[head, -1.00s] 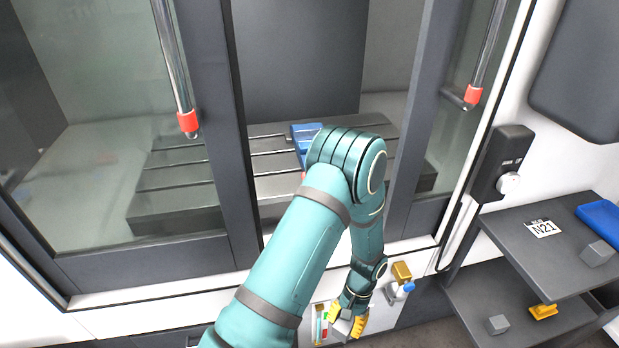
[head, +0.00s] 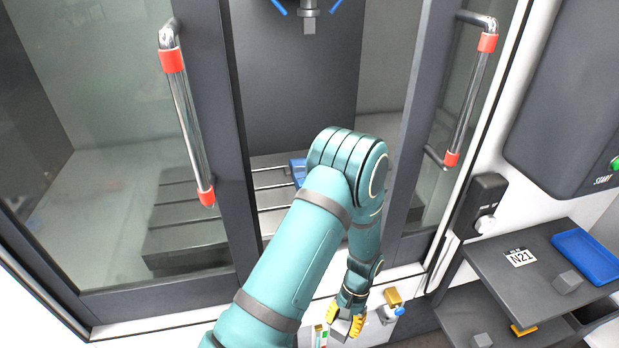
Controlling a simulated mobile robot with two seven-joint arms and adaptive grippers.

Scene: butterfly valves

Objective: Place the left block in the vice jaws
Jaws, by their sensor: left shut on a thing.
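My left gripper (head: 346,323), with yellow fingertips, hangs low in front of the machine, below its door opening. It is shut on a small grey block (head: 341,327), which shows only partly between the fingertips. The blue vice (head: 298,171) stands on the slotted machine table inside the open doorway. My left arm covers most of the vice, so its jaws are hidden. The gripper and block are outside the machine, well apart from the vice. My right gripper is not in view.
Door frames with red-ended handles (head: 188,125) (head: 471,95) flank the opening. A shelf unit (head: 500,278) at right holds a grey block (head: 568,281) and a blue tray (head: 590,256). A spindle (head: 309,18) hangs above.

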